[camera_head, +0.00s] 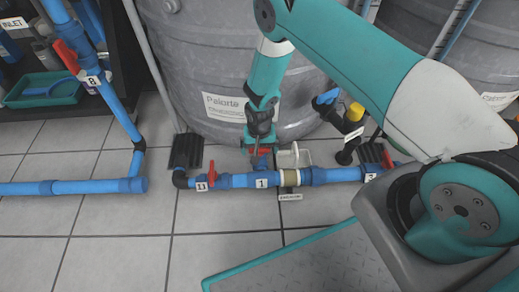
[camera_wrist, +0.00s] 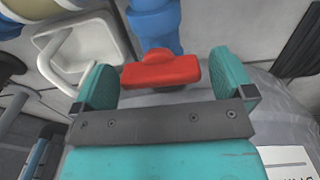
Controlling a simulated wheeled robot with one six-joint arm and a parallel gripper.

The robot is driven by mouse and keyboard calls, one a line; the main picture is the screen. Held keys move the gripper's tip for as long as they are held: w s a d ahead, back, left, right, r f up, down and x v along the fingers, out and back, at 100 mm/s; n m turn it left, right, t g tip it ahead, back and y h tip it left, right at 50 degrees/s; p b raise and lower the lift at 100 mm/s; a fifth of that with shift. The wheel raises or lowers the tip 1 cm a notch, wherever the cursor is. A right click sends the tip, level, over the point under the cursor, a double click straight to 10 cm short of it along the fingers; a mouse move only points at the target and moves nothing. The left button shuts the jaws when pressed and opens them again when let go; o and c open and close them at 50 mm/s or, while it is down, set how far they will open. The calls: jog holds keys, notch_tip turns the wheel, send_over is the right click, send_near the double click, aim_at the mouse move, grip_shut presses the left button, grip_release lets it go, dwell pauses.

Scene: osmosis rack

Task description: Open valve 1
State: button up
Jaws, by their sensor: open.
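Valve 1 has a red handle, which shows in the wrist view (camera_wrist: 160,70) between the two teal fingers of my gripper (camera_wrist: 163,85). The jaws are open, with a gap visible on each side of the handle. In the head view the red handle (camera_head: 260,152) is small and partly hidden under my gripper (camera_head: 257,143). A label reading 1 (camera_head: 262,183) is on the blue pipe (camera_head: 240,181) just below it. In the wrist view the blue pipe (camera_wrist: 155,22) lies beyond the handle.
A red-handled valve labelled 11 (camera_head: 211,172) is to the left and one labelled 3 (camera_head: 387,160) to the right. A large grey tank (camera_head: 215,70) is behind. Tiled floor (camera_head: 130,240) is clear in front.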

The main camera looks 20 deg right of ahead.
jog(key=c, duration=0.8)
jog(key=shift+c, duration=0.2)
jog(key=shift+r+n+p, duration=0.1)
jog(key=shift+n+p, duration=0.2)
jog(key=shift+p, duration=0.05)
jog(key=n+p, duration=0.2)
jog(key=shift+n, duration=0.4)
jog(key=n+p, duration=0.2)
jog(key=n, duration=0.3)
jog(key=n+p, duration=0.1)
jog(key=n, duration=0.4)
jog(key=shift+p, duration=0.35)
jog(key=shift+a+n+p, duration=0.1)
jog(key=shift+n+p, duration=0.3)
jog(key=shift+n, duration=1.8)
